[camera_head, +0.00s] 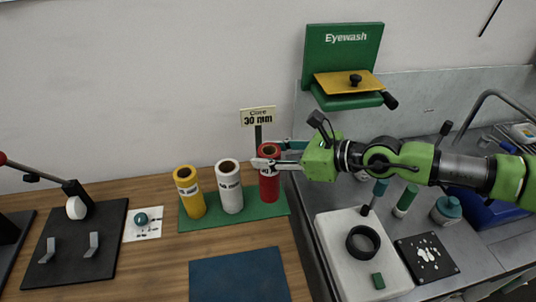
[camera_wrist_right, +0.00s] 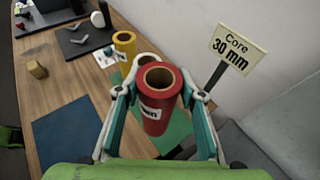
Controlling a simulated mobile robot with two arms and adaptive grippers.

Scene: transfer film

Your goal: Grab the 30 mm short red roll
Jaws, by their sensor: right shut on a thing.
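The short red roll (camera_head: 269,184) stands upright at the right end of a green mat (camera_head: 242,218), beside the "Core 30 mm" sign (camera_head: 258,116). My right gripper (camera_head: 268,164) reaches in from the right and is shut on the upper part of the red roll. In the right wrist view the red roll (camera_wrist_right: 158,92) sits between the two fingers of my right gripper (camera_wrist_right: 158,95), with its open core facing up. A label shows on its side.
A white roll (camera_head: 229,186) and a yellow roll (camera_head: 190,192) stand left of the red one on the mat. A dark blue mat (camera_head: 240,276) lies empty in front. A black fixture plate (camera_head: 78,250) is at left. A metal counter with bottles and a white tray (camera_head: 335,240) is at right.

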